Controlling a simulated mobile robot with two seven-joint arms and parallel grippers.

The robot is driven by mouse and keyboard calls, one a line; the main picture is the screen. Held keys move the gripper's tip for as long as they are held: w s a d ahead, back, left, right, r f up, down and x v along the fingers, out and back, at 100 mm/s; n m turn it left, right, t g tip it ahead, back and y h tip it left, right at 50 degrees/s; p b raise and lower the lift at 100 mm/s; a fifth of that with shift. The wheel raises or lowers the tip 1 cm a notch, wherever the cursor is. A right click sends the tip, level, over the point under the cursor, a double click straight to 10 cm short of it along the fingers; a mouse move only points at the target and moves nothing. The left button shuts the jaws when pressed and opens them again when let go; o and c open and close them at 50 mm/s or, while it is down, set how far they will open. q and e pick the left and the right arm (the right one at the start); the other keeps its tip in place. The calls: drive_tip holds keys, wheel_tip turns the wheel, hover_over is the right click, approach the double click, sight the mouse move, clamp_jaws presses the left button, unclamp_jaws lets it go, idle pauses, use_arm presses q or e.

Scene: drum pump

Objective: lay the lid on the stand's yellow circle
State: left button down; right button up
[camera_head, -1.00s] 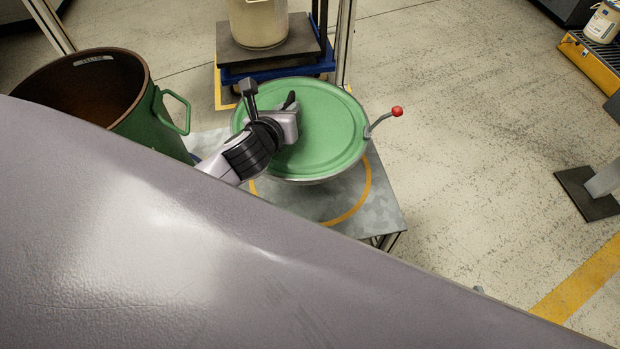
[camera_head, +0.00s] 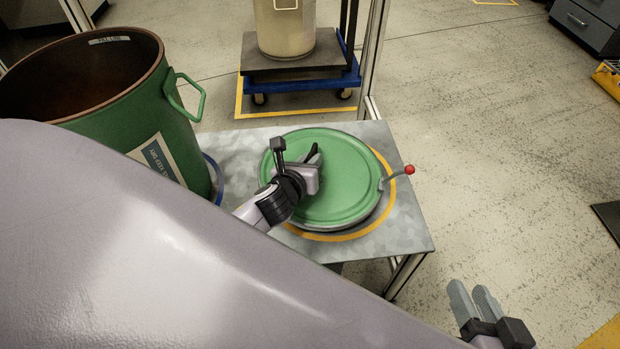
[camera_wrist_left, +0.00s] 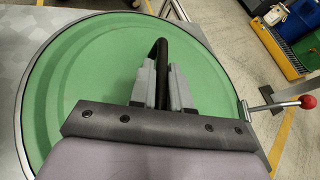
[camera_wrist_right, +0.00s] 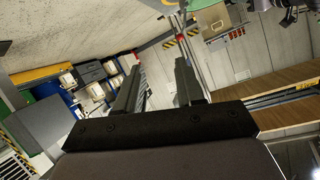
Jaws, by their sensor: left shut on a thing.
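The green lid (camera_head: 345,175), with a metal rim and a red-knobbed lever (camera_head: 409,169) at its right, lies level over the grey metal stand (camera_head: 408,238). The stand's yellow circle (camera_head: 345,236) shows beyond the lid's right and near edges; the rest is hidden. I cannot tell whether the lid touches the stand. My left gripper (camera_head: 298,160) is shut on the lid's black handle (camera_wrist_left: 160,52), and the lid also fills much of the left wrist view (camera_wrist_left: 85,75). My right gripper (camera_head: 474,298) is open and empty, low at the right, apart from the stand.
An open green drum (camera_head: 178,125) with a side handle stands left of the lid. A cream container (camera_head: 285,30) stands on a blue wheeled base (camera_head: 300,82) behind the stand. My own arm covers the lower left.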

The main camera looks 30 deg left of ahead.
use_arm(q)
wheel_tip(320, 180, down, 4)
drive_tip(key=b, duration=0.2)
drive_tip(key=shift+b, duration=0.3)
drive_tip(key=shift+f, duration=0.15)
use_arm(e)
drive_tip(key=shift+a+f+y, duration=0.1)
drive_tip(key=shift+a+y, duration=0.2)
use_arm(q)
drive_tip(key=c, duration=1.1)
unclamp_jaws()
drive_tip(key=shift+s, duration=0.1)
